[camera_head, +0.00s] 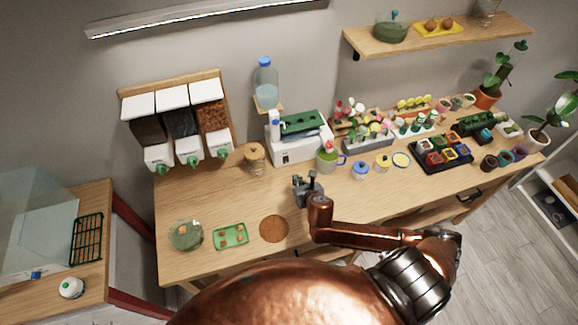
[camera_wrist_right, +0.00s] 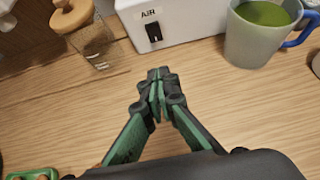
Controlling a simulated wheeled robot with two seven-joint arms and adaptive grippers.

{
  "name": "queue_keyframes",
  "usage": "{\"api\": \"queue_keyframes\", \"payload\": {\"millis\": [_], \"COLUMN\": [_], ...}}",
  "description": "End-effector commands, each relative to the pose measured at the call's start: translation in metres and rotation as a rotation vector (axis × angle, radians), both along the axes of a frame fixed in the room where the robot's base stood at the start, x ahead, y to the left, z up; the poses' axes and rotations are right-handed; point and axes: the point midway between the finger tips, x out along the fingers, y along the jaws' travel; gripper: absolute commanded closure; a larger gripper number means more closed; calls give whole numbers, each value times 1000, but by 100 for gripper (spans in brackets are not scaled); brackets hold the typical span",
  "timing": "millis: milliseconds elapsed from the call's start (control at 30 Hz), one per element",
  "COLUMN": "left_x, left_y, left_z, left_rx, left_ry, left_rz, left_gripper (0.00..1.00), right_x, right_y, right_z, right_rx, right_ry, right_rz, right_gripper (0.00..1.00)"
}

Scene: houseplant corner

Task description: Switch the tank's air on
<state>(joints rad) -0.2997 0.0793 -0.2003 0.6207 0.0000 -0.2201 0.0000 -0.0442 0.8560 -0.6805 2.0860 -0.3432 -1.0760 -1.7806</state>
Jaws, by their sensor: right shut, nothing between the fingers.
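A white box (camera_head: 296,148) with a green top stands at the back middle of the bench. In the right wrist view its white front (camera_wrist_right: 172,16) carries the label AIR above a small black switch (camera_wrist_right: 153,32). I cannot tell whether the switch is on or off. My right gripper (camera_head: 306,182) is over the bench in front of the white box. In the right wrist view my right gripper (camera_wrist_right: 157,82) is shut and empty, its tips apart from the switch and below it in the picture. My left gripper is not in view.
A jar with a wooden lid (camera_head: 255,158) stands left of the white box. A mug of green liquid (camera_wrist_right: 262,32) with a blue handle stands right of it. A brown round mat (camera_head: 274,229) and a green tray (camera_head: 231,236) lie at the front. Bare wood lies before the switch.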

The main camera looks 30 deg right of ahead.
Motion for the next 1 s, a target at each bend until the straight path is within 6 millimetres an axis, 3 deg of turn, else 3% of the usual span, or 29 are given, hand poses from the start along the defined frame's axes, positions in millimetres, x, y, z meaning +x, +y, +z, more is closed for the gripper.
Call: {"api": "queue_keyframes", "payload": {"millis": [400, 600, 1000], "left_x": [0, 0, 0], "left_y": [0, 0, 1], "left_z": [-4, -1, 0], "left_rx": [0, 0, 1], "left_ry": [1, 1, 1], "left_rz": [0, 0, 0], "left_gripper": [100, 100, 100], "right_x": [68, 95, 105], "right_y": [-16, -23, -25], "right_z": [-49, -50, -52], "right_rx": [0, -1, 1], "right_ry": [0, -1, 0], "right_rz": [-3, -2, -1], "right_gripper": [100, 100, 100]}}
